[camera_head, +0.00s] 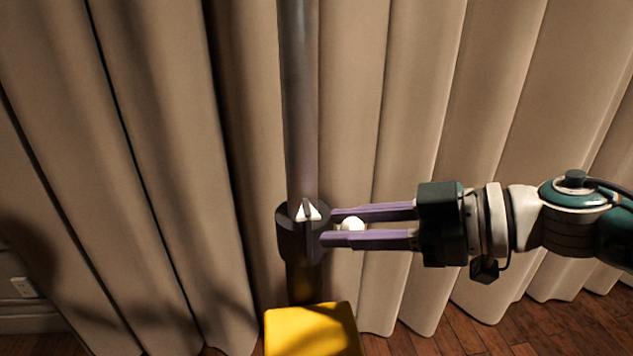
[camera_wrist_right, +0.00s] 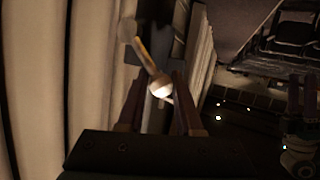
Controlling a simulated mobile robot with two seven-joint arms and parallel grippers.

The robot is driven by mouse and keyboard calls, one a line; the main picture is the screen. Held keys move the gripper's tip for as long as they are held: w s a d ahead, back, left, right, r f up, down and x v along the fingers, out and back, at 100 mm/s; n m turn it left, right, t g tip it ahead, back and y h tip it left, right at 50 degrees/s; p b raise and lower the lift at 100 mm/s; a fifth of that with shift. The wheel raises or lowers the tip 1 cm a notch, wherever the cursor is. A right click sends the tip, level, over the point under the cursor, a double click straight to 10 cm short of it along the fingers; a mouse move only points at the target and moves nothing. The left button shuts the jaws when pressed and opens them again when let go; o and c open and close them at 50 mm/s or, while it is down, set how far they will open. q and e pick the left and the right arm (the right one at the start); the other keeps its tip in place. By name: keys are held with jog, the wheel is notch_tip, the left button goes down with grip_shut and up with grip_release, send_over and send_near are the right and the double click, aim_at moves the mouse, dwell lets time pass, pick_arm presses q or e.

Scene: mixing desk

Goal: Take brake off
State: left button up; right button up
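The brake is a dark collar (camera_head: 289,237) around a vertical grey metal pole (camera_head: 299,100), with white triangle marks on its front. A lever with a white ball knob (camera_head: 352,224) is at its right side. The knob also shows in the right wrist view (camera_wrist_right: 160,87), with its lever running up and left. My right gripper (camera_head: 328,227) comes in from the right, its two purple fingers apart with the knob between them. In the wrist view there is a gap between the knob and the left finger. The fingers' tips reach the collar's right edge. My left gripper is not in view.
A yellow block (camera_head: 312,330) sits below the collar at the pole's foot. Beige curtains (camera_head: 420,120) hang close behind the pole. A wooden floor (camera_head: 560,325) shows at lower right, and a wall socket (camera_head: 23,287) at far left.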

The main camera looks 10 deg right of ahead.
jog(key=o, duration=0.4)
jog(key=v, duration=1)
jog(key=shift+b, duration=0.35)
jog(key=shift+f, duration=0.1)
